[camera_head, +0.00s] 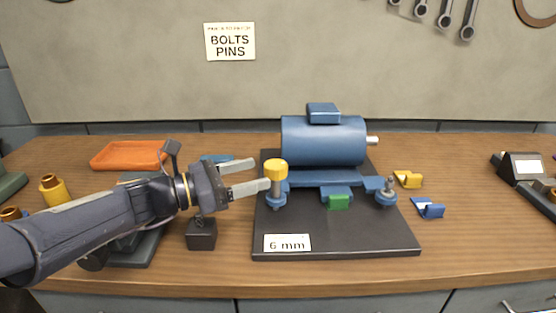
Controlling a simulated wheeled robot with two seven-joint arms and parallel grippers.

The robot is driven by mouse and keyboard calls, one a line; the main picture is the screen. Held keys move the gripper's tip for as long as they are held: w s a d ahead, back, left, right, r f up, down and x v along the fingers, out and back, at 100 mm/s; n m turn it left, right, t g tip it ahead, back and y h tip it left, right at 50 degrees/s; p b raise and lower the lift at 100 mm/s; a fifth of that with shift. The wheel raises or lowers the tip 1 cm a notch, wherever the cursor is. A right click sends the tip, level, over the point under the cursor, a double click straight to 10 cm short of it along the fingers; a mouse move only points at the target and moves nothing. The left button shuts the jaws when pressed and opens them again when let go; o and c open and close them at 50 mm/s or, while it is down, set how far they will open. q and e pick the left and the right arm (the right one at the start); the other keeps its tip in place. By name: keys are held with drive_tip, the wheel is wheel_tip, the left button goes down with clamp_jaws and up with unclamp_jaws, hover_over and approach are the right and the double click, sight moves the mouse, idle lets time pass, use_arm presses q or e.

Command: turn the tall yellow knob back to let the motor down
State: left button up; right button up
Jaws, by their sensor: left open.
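My left gripper (262,174) reaches in from the left. Its jaws are open, with the fingertips close to the knob's left side; I cannot tell whether they touch it. One finger is nearer the viewer and the other is farther back. My right gripper is not in view.
Yellow (408,179) and blue (429,208) clips lie to the right. An orange tray (128,154) is at left.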

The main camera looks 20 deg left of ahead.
sight(275, 160)
use_arm(q)
drive_tip(key=b+x, duration=0.1)
drive_tip(key=x, duration=0.6)
drive_tip(key=shift+w+d, duration=0.2)
drive_tip(key=shift+d, duration=0.05)
drive_tip(key=shift+c, duration=0.5)
